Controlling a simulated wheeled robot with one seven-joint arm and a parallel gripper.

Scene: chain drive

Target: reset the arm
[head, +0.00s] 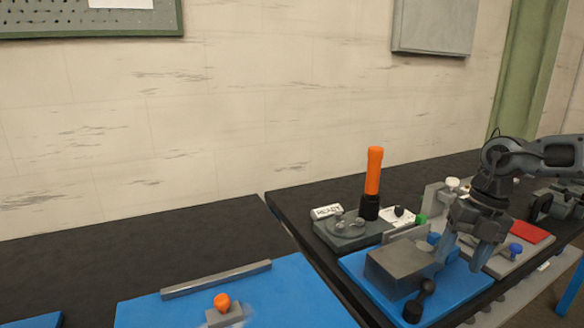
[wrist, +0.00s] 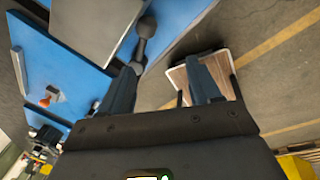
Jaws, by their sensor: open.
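My arm (head: 497,178) reaches in from the right in the head view. My gripper (head: 463,254) points down over the right part of the blue mat (head: 358,272), close to the right side of a grey block (head: 400,268). In the wrist view my gripper (wrist: 160,92) shows its two fingers spread apart with nothing between them. A dark ball-ended lever (wrist: 140,45) lies just beyond the left finger there; it also shows at the front of the block in the head view (head: 420,300). I cannot tell whether a finger touches the block.
An orange and black cylinder (head: 373,182) stands upright behind the mat, beside a grey device with a white label (head: 327,211). A red plate (head: 528,232) and a blue knob (head: 515,249) lie right of my gripper. An orange knob (head: 221,301) sits on the left blue mat.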

